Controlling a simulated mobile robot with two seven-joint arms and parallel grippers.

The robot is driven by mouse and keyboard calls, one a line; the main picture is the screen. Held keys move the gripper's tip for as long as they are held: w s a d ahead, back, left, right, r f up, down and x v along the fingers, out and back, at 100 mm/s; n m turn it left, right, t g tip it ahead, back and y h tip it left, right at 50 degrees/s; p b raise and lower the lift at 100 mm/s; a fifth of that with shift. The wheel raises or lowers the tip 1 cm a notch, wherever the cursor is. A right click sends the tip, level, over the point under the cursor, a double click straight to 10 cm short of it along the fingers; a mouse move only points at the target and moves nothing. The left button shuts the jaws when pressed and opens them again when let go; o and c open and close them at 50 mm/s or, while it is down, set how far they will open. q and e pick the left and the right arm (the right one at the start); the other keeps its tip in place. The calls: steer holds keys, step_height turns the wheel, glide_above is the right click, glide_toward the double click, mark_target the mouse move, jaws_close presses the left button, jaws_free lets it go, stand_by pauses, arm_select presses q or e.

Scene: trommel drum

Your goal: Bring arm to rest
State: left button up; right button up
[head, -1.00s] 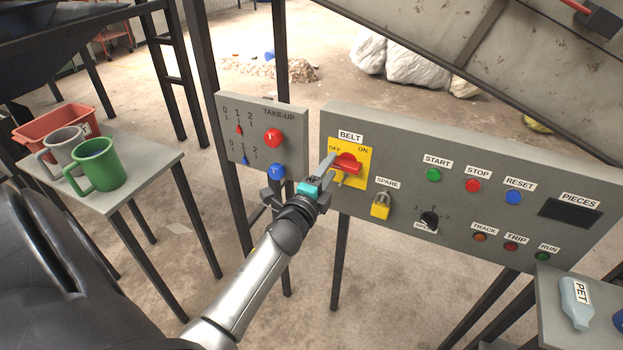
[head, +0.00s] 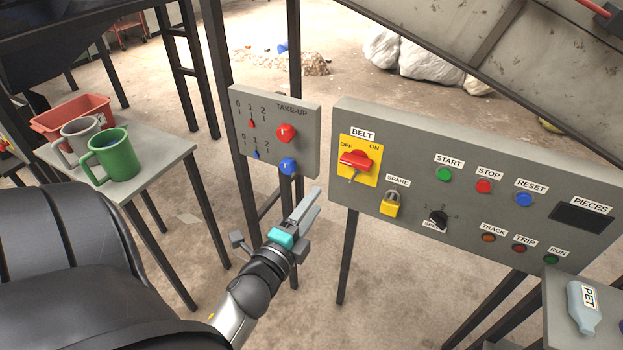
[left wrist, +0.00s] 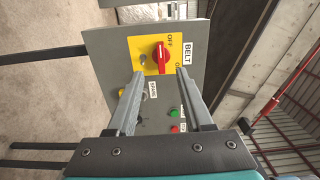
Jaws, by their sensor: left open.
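My left gripper (head: 308,212) is open and empty in the head view, in front of the gap between the two grey panels and apart from both. In the left wrist view its two fingers (left wrist: 156,88) stand apart with the belt panel beyond them. The red BELT switch (head: 356,160) sits on a yellow plate on the large panel (head: 400,130); it also shows in the left wrist view (left wrist: 161,58). In the head view its handle lies crosswise, roughly level, between the OFF and ON labels. My right gripper is not in view.
The TAKE-UP panel (head: 270,165) with red and blue knobs stands to the left. A table (head: 170,155) holds a green mug (head: 118,158), a grey mug (head: 80,135) and a red bin (head: 72,113). A PET bottle (head: 584,307) lies at lower right. A yellow padlock (head: 391,204) hangs below SPARE.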

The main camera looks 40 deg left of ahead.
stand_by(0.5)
arm_select(q)
steer(key=s+d+f+n+g+h, duration=0.1)
steer(key=s+d+f+n+g, duration=0.15)
steer(key=f, duration=0.65)
steer(key=s+d+f+n+g+h, duration=0.1)
steer(key=s+d+f+n+g, duration=0.15)
steer(key=f, duration=0.65)
steer(key=s+d+f+n+g+h, duration=0.1)
steer(key=s+d+f+n+g, duration=0.15)
steer(key=f, duration=0.65)
steer(key=s+d+f+n+g, duration=0.1)
steer(key=s+f+g, duration=0.2)
steer(key=s+f, duration=0.2)
steer(key=s+d+f+n+g, duration=0.2)
steer(key=s+f, duration=0.4)
steer(key=s, duration=0.6)
steer(key=s+d+f+n+g+h, duration=0.1)
steer(key=s+f+n+g, duration=0.1)
steer(key=s+f+g, duration=0.2)
steer(key=s+f, duration=0.2)
steer(key=s, duration=0.2)
steer(key=shift+s+d, duration=0.3)
steer(key=shift+s, duration=0.05)
